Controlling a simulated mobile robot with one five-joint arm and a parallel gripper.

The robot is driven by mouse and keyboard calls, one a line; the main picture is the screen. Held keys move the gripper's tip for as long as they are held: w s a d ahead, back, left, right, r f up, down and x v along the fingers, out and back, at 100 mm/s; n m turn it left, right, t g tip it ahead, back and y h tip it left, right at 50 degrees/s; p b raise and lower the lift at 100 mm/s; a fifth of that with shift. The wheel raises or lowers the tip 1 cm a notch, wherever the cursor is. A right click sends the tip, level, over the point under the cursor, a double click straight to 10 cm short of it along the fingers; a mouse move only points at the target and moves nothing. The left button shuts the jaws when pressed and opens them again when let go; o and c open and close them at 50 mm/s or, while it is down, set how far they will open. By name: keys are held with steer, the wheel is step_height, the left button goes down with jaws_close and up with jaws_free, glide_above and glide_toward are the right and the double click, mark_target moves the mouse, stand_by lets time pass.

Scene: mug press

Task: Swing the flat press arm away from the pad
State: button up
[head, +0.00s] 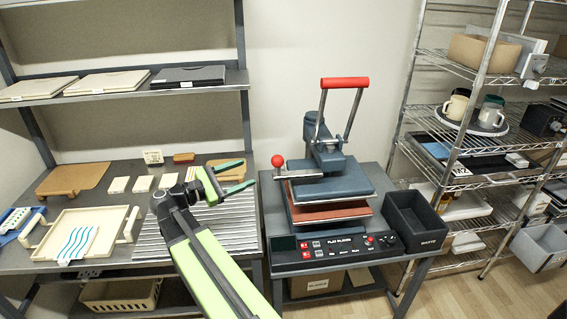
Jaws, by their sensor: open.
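The flat press (318,240) stands on the right-hand table. Its arm carries a dark blue-grey upper plate (340,183), which lies over the reddish pad (328,212) and covers most of it. The red-topped handle (344,83) stands raised above the arm. A red ball knob (277,161) sticks out at the left on a short metal rod. My gripper (248,173) is open and empty, its green fingers apart. It is left of the red knob and a small gap seems to separate them. Their difference in depth is hard to judge.
A black waste bin (415,222) stands right of the press. The left table holds a cream tray (82,233), a ribbed grey mat (232,217) and small blocks. A wire rack (470,125) with mugs (490,115) stands at right. Wall shelves hang at upper left.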

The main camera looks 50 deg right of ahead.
steer(key=x, duration=1.6)
steer(key=shift+s+d+f, duration=0.1)
steer(key=shift+s+d, duration=0.1)
steer(key=shift+d, duration=0.05)
jaws_close()
